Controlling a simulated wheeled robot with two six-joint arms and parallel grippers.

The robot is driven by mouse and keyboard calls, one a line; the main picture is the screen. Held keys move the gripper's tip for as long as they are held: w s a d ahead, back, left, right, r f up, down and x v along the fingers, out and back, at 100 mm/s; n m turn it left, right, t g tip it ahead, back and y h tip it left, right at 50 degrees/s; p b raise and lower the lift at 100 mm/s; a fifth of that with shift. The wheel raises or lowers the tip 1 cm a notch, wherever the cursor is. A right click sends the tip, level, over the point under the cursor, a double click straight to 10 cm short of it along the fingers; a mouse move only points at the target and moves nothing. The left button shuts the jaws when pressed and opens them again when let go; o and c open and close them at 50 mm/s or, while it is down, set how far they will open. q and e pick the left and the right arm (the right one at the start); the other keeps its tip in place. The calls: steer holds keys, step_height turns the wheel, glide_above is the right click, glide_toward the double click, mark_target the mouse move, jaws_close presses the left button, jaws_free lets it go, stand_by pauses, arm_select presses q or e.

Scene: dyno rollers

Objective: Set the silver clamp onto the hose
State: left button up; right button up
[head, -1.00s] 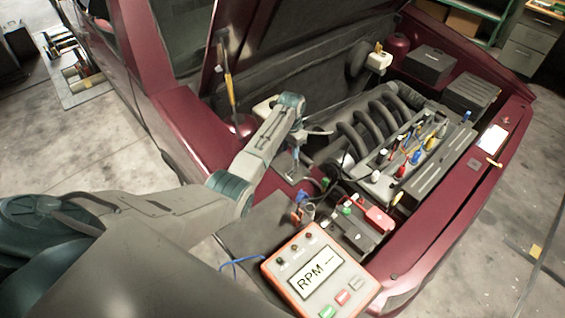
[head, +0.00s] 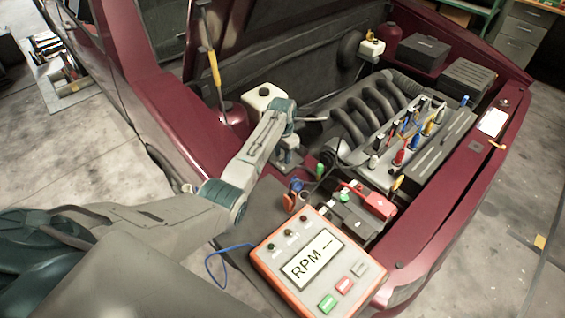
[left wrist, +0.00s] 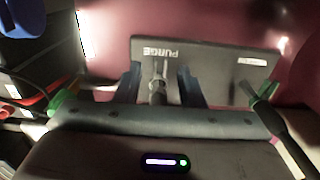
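My left gripper (head: 287,158) points down at a small grey plate beside the engine bay. In the left wrist view its two blue fingers (left wrist: 160,86) stand apart. A small grey metallic piece (left wrist: 158,84) with thin prongs shows between them, with gaps on both sides; I cannot tell whether it is the silver clamp. Behind it is the plate (left wrist: 215,62), marked PURGE. A short grey hose (head: 312,119) shows right of my left wrist in the head view; I cannot tell if it is the task's hose. My right gripper is not in view.
A white tank (head: 265,98) stands just behind my left wrist. The battery (head: 352,215) with a red cover (head: 375,203) and the orange RPM box (head: 318,262) lie in front. Curved intake pipes (head: 365,115) and upright coloured tools are to the right.

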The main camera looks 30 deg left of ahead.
arm_select(q)
steer(key=shift+f, duration=0.55)
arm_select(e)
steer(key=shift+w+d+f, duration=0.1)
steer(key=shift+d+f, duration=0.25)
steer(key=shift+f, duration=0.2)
arm_select(q)
steer(key=shift+r, duration=0.1)
jaws_close()
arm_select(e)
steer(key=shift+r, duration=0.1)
